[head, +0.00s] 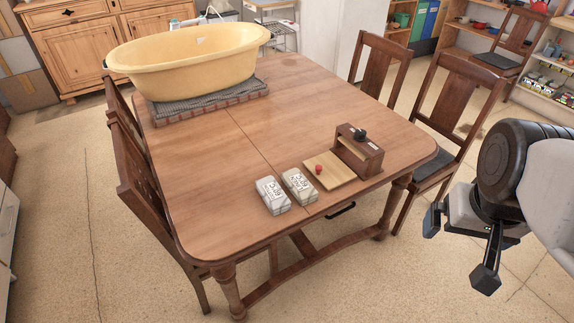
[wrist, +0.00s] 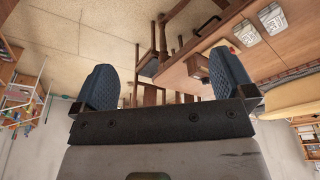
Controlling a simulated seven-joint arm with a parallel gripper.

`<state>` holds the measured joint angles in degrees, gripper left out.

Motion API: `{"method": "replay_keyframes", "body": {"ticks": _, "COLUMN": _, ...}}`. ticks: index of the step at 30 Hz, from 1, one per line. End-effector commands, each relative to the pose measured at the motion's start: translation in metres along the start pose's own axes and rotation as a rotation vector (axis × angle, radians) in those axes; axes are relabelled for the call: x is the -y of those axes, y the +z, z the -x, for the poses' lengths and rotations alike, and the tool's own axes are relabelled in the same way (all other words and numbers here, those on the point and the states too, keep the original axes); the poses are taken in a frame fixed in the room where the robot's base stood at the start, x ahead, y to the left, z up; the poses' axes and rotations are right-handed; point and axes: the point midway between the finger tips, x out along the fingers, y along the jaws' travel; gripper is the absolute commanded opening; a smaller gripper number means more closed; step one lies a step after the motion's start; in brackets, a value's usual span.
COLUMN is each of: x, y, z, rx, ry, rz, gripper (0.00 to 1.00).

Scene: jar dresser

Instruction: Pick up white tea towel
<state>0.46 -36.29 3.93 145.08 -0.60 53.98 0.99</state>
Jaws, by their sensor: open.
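Two white, block-shaped packs with dark printing lie side by side near the front edge of the wooden table (head: 215,160): a left pack (head: 273,195) and a right pack (head: 299,185). Both also show at the top right of the wrist view, as one pack (wrist: 246,33) and another pack (wrist: 273,18). I cannot tell whether either is the white tea towel; no loose white cloth is clearly recognisable. My gripper (head: 459,250) is open and empty, off the table's right side. Its two spread fingers show in the wrist view (wrist: 166,80).
A large yellow tub (head: 190,60) stands on a grey-topped, brick-edged base (head: 215,97) at the table's back left. A wooden box (head: 358,150) and a board with a red knob (head: 330,172) sit right of the packs. Chairs (head: 455,105) surround the table. The table's middle is clear.

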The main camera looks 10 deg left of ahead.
Motion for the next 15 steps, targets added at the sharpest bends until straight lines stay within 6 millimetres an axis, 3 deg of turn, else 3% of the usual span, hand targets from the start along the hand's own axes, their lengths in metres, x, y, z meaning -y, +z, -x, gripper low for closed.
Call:
{"method": "replay_keyframes", "body": {"ticks": 8, "x": 0.001, "y": -0.003, "z": -0.003, "rx": -0.005, "ry": 0.000, "rz": 0.004, "gripper": 1.00}}
{"method": "replay_keyframes", "body": {"ticks": 15, "x": 0.011, "y": -0.033, "z": -0.027, "rx": -0.063, "ry": 0.003, "rz": 0.047, "gripper": 1.00}}
